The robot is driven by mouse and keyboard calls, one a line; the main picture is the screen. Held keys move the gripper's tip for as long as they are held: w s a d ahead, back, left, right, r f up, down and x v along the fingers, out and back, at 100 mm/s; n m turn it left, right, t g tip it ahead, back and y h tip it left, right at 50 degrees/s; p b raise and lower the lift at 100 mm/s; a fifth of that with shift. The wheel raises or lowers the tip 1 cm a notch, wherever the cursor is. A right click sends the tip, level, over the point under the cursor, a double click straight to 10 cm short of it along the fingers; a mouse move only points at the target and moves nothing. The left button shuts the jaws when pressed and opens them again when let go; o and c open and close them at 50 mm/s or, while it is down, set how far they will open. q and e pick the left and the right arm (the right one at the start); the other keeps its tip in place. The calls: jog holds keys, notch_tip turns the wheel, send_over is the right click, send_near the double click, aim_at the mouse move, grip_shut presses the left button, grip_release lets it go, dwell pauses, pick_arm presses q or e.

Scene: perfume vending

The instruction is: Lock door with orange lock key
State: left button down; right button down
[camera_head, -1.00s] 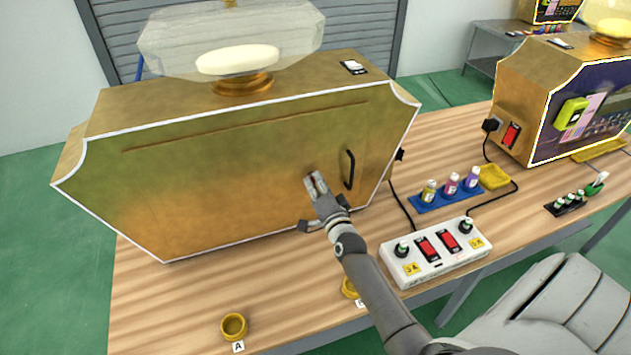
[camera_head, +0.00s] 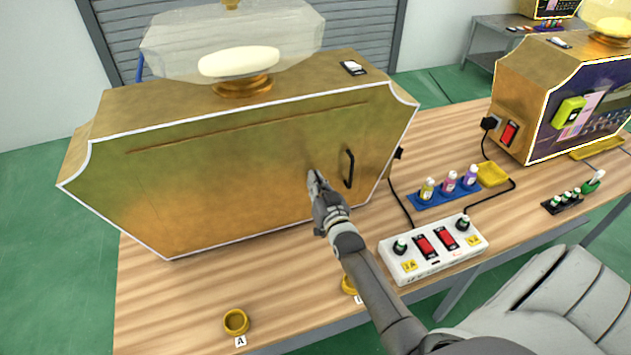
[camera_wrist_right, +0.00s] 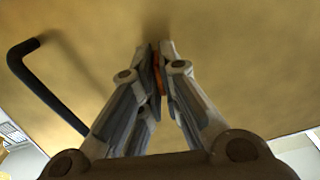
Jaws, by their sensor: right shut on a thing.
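The gold vending machine (camera_head: 235,180) stands on the wooden table with its large gold door facing me. A black door handle (camera_head: 348,169) is on the right part of the door; it also shows at the left of the right wrist view (camera_wrist_right: 40,85). My right gripper (camera_head: 313,176) is just left of the handle, at the door face. In the wrist view its fingers (camera_wrist_right: 158,62) are shut on a thin orange piece, the orange lock key (camera_wrist_right: 158,75), mostly hidden between them. The lock itself is hidden behind the fingers. My left gripper is not in view.
A white power strip (camera_head: 433,250) with red switches lies right of my right arm. A blue tray (camera_head: 445,198) with small bottles stands behind it. A second gold machine (camera_head: 530,90) is at the right. A yellow cup (camera_head: 236,321) sits near the front edge.

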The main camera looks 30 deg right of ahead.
jog(key=shift+n, duration=1)
jog(key=c, duration=1.6)
grip_release()
jog(key=shift+c, duration=0.2)
jog(key=v, duration=1.2)
jog(key=shift+a, duration=0.1)
